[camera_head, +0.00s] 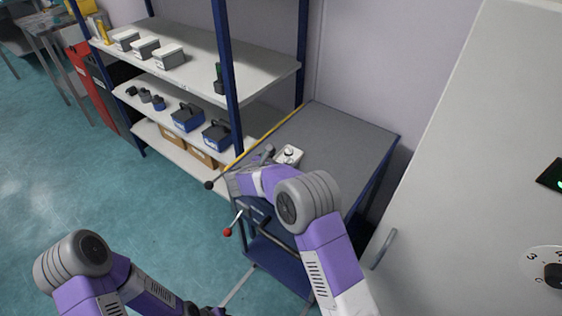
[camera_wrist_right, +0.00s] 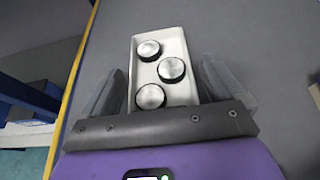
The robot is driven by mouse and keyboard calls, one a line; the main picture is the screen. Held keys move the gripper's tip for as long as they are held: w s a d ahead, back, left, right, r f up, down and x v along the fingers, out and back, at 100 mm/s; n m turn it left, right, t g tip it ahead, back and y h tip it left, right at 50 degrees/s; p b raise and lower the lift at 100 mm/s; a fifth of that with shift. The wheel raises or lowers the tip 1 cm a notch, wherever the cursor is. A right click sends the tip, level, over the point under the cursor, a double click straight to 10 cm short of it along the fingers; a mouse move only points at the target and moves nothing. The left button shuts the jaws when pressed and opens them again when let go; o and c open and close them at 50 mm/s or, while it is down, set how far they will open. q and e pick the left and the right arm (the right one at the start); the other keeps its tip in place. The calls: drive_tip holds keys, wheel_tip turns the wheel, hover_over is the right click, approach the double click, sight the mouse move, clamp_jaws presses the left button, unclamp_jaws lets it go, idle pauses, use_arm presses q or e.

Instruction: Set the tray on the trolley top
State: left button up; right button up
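The tray (camera_wrist_right: 160,32) is a small white rectangular dish holding three round metal pieces with dark rims. In the head view the tray (camera_head: 289,154) appears to rest level on the grey trolley top (camera_head: 345,140), near its left edge. My right gripper (camera_wrist_right: 160,66) is at the near end of the tray, with one finger on each side. The fingers look open, with a narrow gap to the tray walls. In the head view my right gripper (camera_head: 264,160) is partly hidden by my arm. My left gripper (camera_head: 208,311) is mostly cut off at the bottom edge.
A blue-post shelf rack (camera_head: 228,60) with lidded boxes and blue cases stands left of the trolley. A large pale cabinet (camera_head: 460,150) stands at right. A red-knobbed lever (camera_head: 228,232) juts out below the trolley top. The trolley top's right and far parts are clear.

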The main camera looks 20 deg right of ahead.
drive_tip(key=shift+o, duration=0.2)
drive_tip(key=shift+s+a+r+p, duration=0.1)
drive_tip(key=shift+a+r+p, duration=0.1)
drive_tip(key=shift+r+p, duration=0.2)
drive_tip(key=p+v, duration=0.1)
drive_tip(key=v, duration=1)
drive_tip(key=shift+d, duration=0.1)
drive_tip(key=shift+s+a+r, duration=0.1)
drive_tip(key=shift+s+a, duration=0.1)
drive_tip(key=shift+a, duration=0.05)
